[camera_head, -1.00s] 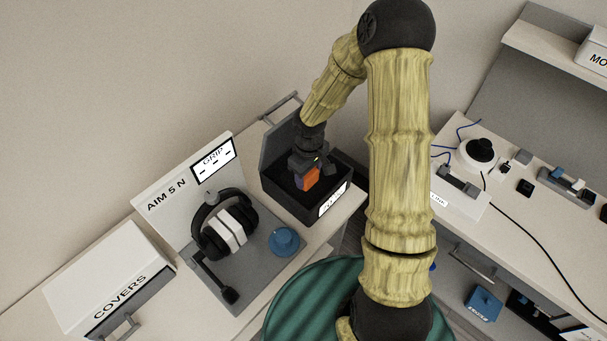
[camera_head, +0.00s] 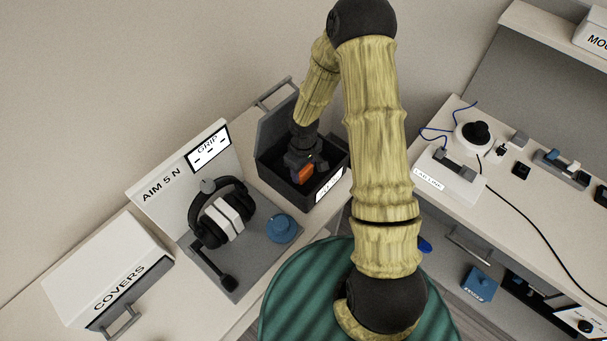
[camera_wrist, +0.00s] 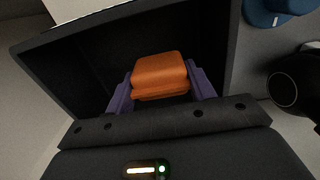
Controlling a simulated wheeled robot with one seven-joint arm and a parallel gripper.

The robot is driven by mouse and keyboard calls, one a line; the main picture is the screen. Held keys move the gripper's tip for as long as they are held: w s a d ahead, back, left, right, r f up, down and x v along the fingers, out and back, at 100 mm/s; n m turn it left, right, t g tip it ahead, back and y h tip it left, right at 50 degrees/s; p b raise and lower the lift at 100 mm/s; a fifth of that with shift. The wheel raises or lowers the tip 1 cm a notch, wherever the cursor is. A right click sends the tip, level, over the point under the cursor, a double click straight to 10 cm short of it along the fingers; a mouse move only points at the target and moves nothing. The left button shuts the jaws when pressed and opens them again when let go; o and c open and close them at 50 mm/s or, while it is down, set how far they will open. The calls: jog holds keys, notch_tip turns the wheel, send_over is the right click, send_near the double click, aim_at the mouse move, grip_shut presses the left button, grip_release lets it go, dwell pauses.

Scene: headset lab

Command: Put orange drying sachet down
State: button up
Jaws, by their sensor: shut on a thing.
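The orange drying sachet (camera_wrist: 160,75) is between the purple fingers of my gripper (camera_wrist: 160,92) in the wrist view, with the fingers shut on its sides. In the head view the sachet (camera_head: 306,173) shows just below my gripper (camera_head: 305,172), inside the opening of a dark open-topped box (camera_head: 283,188) with a raised lid. The box's dark inside and its wall (camera_wrist: 70,65) surround the sachet in the wrist view. I cannot tell whether the sachet touches the box floor.
A headset (camera_head: 222,215) rests on a grey stand left of the box, with a blue round knob (camera_head: 281,229) beside it. A white COVERS box (camera_head: 108,268) stands at the far left. A second bench (camera_head: 460,210) with cables and small parts is at the right.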

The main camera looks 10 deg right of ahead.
aim_at(304, 176)
jog(key=shift+f, duration=1.9)
jog(key=shift+f, duration=0.1)
jog(key=o, duration=1.1)
jog(key=shift+c, duration=0.2)
notch_tip(304, 176, up, 12)
jog(key=shift+r, duration=0.15)
